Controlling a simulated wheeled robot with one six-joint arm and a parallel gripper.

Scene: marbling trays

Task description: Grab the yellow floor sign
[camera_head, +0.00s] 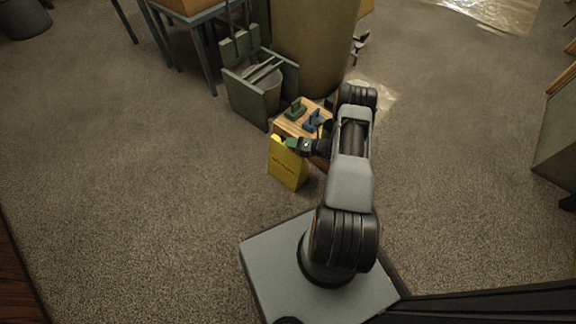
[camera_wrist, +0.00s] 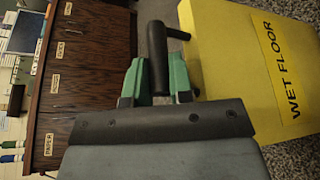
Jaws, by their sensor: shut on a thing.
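The yellow floor sign (camera_head: 287,168) is upright just beyond my base in the head view. In the wrist view the sign (camera_wrist: 265,60) fills the right side, sideways in the picture, with dark "WET FLOOR" lettering. A black bar handle (camera_wrist: 157,50) joins it by a short stem. My gripper (camera_wrist: 155,82) has its green fingers closed on either side of this handle. In the head view my gripper (camera_head: 292,146) is at the sign's top edge. I cannot tell whether the sign's foot touches the floor.
A small wooden-topped stand (camera_head: 288,127) with green and blue items is close behind the sign. A grey-green frame (camera_head: 245,98) and a large brown drum (camera_head: 312,45) stand beyond. Carpet at left is clear. A dark labelled drawer cabinet (camera_wrist: 85,45) shows in the wrist view.

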